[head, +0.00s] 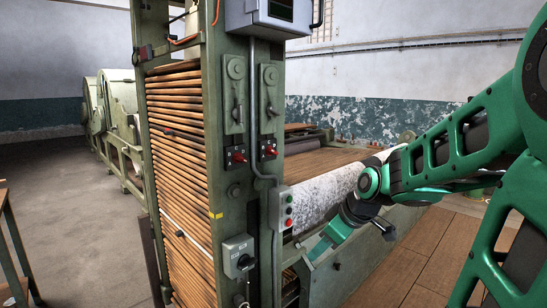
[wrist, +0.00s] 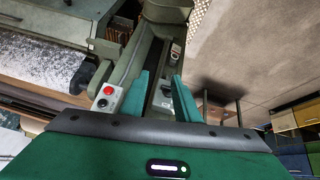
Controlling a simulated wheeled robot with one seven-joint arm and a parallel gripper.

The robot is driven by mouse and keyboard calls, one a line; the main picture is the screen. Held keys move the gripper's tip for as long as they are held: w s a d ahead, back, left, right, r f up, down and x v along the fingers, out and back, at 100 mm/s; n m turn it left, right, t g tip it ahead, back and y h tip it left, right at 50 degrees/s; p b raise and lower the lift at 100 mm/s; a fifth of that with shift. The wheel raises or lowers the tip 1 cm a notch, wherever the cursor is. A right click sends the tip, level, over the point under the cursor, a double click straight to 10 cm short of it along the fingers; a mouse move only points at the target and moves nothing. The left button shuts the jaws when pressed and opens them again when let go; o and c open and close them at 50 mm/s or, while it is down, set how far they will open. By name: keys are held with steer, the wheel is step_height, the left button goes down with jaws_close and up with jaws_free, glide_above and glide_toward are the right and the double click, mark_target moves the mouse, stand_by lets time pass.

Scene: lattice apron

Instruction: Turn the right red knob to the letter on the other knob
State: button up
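The right red knob (head: 269,150) sits on a dark plate on the green machine's front post. The other red knob (head: 237,157) is to its left on a matching plate, at about the same height. The letters around both knobs are too small to read. My gripper (head: 318,250) is low and to the right of the post, apart from both knobs. In the wrist view its two green fingers (wrist: 160,95) stand apart with nothing held between them. Neither red knob can be made out in the wrist view.
A grey switch box (head: 238,256) is lower left. A pale roller (head: 325,195) lies behind my arm. Bare floor (head: 80,200) is at left.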

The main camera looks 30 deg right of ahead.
steer(key=w+r+n+t+y, duration=0.2)
steer(key=w+r+n+t, duration=0.45)
steer(key=w, duration=0.55)
steer(key=n+t+y, duration=0.2)
steer(key=n+t, duration=0.2)
glide_toward(274, 152)
steer(key=x, duration=0.8)
jaws_close()
